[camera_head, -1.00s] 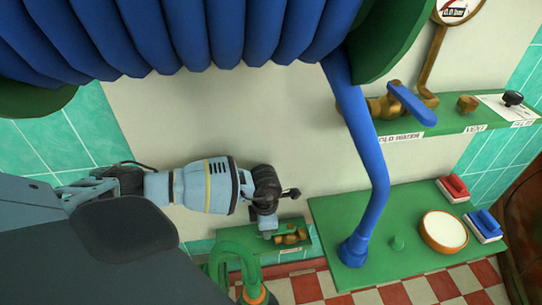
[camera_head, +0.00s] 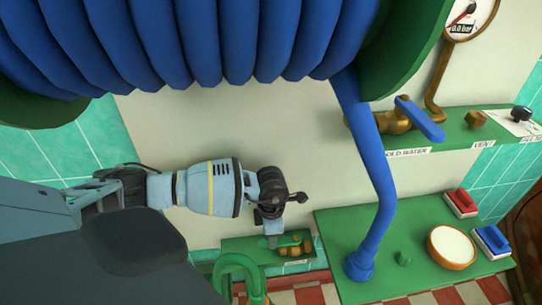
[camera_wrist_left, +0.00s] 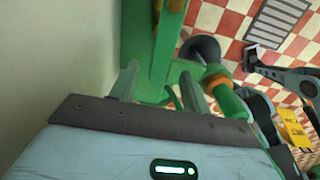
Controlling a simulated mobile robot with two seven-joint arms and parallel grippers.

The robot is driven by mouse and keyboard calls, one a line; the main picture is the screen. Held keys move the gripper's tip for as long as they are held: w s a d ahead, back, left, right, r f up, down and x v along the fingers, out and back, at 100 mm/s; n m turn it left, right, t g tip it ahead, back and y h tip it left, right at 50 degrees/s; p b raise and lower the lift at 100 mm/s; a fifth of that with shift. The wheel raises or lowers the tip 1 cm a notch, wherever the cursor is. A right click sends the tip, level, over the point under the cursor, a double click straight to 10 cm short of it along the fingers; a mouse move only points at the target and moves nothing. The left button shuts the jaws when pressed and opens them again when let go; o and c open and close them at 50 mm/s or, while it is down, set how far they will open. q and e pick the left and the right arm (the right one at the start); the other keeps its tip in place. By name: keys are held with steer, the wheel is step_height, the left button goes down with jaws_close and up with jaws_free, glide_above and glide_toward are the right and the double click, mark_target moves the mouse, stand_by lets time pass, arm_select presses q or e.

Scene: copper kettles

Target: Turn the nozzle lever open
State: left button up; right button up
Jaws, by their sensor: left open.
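My left gripper (camera_head: 274,236) points down beside a small brass fitting (camera_head: 292,246) on a low green shelf in the head view. In the left wrist view its two fingers (camera_wrist_left: 158,88) are apart, with a green upright part (camera_wrist_left: 163,45) beyond and between them. I see no object held; whether the fingers touch the green part is unclear. A dark round end with a green collar (camera_wrist_left: 216,80) lies just past the right finger. I cannot clearly identify a nozzle lever. A blue lever (camera_head: 420,118) sits on a brass valve (camera_head: 393,122) above the "cold water" label.
A blue hose (camera_head: 372,170) hangs from the big reel (camera_head: 200,40) to a green bench (camera_head: 335,225). A bowl (camera_head: 452,247), a red block (camera_head: 460,202) and a blue block (camera_head: 492,241) stand there. A curved green pipe (camera_head: 238,265) rises below my arm.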

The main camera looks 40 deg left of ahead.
arm_select(q)
steer(key=shift+r, duration=2.3)
